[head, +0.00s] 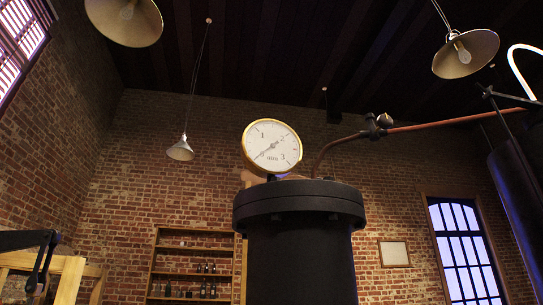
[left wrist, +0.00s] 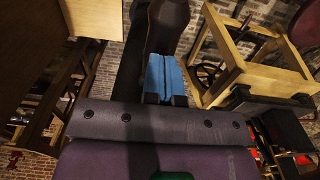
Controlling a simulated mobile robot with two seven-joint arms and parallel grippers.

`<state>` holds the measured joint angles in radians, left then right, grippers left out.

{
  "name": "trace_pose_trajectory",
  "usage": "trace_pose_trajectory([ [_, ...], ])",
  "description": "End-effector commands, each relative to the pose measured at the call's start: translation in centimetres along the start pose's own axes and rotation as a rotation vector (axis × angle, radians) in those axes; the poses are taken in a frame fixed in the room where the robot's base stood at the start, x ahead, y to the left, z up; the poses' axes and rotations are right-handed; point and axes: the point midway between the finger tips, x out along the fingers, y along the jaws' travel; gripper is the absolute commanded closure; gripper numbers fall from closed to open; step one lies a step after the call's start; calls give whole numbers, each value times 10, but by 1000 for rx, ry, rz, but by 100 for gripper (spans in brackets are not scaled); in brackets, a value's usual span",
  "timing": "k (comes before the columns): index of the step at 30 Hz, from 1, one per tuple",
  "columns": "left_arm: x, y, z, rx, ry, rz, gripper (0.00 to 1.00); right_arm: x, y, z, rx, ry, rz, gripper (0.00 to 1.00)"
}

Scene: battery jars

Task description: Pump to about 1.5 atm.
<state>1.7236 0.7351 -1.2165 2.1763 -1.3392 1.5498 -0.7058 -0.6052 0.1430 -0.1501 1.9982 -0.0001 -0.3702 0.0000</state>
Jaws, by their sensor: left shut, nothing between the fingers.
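A round brass-rimmed pressure gauge (head: 272,146) with a white dial stands above a black flanged cylinder (head: 300,255) in the head view. Its dial shows 1, 2 and 3. The thin needle lies diagonally; its longer end seems to point lower left, below the 1, near the scale's start. My left gripper (left wrist: 164,64) shows in the left wrist view as two blue fingers pressed together, empty. It is not seen in the head view, and my right gripper is in neither view. A black lever-like part (head: 40,258) stands by a wooden frame at lower left; whether it is the pump is unclear.
A copper pipe (head: 440,126) with a valve (head: 378,126) runs right from the cylinder top. Shelves with bottles (head: 195,270) stand behind. In the left wrist view, a wooden frame (left wrist: 232,62) with a dark wheel stands right of the fingers. Lamps hang overhead.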

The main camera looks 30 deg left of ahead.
Motion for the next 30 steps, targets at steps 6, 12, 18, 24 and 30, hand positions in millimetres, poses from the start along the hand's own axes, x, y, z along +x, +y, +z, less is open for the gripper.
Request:
trace_pose_trajectory([
  [6,36,1,-1,1,-7,-5,100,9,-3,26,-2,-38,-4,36],
  [12,61,1,-1,2,-7,-4,100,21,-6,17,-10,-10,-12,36],
  [18,86,1,-1,3,-7,-5,100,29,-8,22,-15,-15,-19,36],
  [24,112,0,-1,3,-7,-6,100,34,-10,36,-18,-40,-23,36],
  [30,110,0,0,0,2,2,100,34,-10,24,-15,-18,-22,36],
])
